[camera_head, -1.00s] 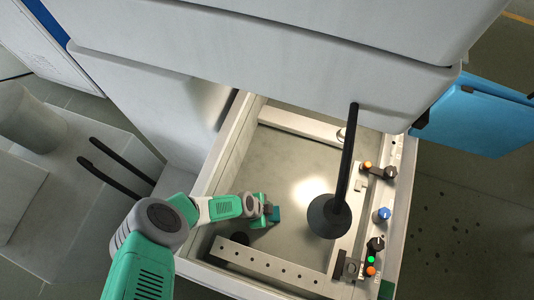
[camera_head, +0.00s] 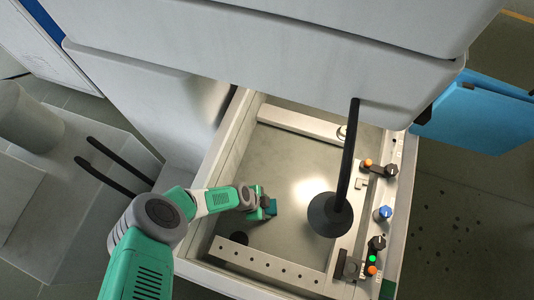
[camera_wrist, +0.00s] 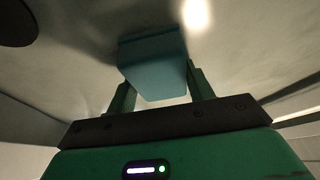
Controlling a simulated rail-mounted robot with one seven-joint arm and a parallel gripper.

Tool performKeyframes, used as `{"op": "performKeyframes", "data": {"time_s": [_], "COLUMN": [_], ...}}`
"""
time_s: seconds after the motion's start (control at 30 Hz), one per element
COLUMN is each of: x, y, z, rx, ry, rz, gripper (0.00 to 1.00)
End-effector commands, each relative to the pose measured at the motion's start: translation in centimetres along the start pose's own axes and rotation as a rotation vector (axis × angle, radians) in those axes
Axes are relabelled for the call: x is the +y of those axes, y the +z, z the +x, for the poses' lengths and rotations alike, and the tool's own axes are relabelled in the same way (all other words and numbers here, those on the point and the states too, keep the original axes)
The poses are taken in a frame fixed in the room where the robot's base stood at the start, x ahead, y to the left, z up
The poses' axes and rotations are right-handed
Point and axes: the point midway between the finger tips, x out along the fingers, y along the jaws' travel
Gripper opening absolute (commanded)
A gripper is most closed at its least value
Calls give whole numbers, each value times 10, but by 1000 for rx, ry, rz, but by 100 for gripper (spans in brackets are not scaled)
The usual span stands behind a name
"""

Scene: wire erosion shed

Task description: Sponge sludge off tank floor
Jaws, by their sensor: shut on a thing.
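My gripper (camera_head: 262,210) is inside the tank, low over the grey tank floor (camera_head: 280,165). It is shut on a teal sponge (camera_head: 270,207). In the wrist view the sponge (camera_wrist: 153,65) sits between the two green fingers (camera_wrist: 160,95) and sticks out past their tips. Whether the sponge touches the floor I cannot tell. The floor looks smooth and grey with a bright reflection; I cannot make out the sludge clearly.
A black arm with a round head (camera_head: 330,214) stands over the tank's right side. A perforated rail (camera_head: 268,266) runs along the near side, another bar (camera_head: 300,124) along the far side. Knobs (camera_head: 377,243) line the right edge. A dark round spot (camera_head: 239,238) lies near the front.

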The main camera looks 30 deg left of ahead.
Motion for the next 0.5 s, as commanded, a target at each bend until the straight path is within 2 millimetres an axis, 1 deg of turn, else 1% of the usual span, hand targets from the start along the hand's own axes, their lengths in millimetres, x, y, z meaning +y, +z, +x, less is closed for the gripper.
{"op": "performKeyframes", "data": {"time_s": [0.03,0.2,0.37,0.5], "x": [6,23,26,31], "y": [0,8,10,12], "z": [-4,-5,-2,-5], "rx": [0,0,0,0], "ry": [3,3,3,5], "rz": [-3,-1,1,-1], "gripper": [31,31,31,31]}}
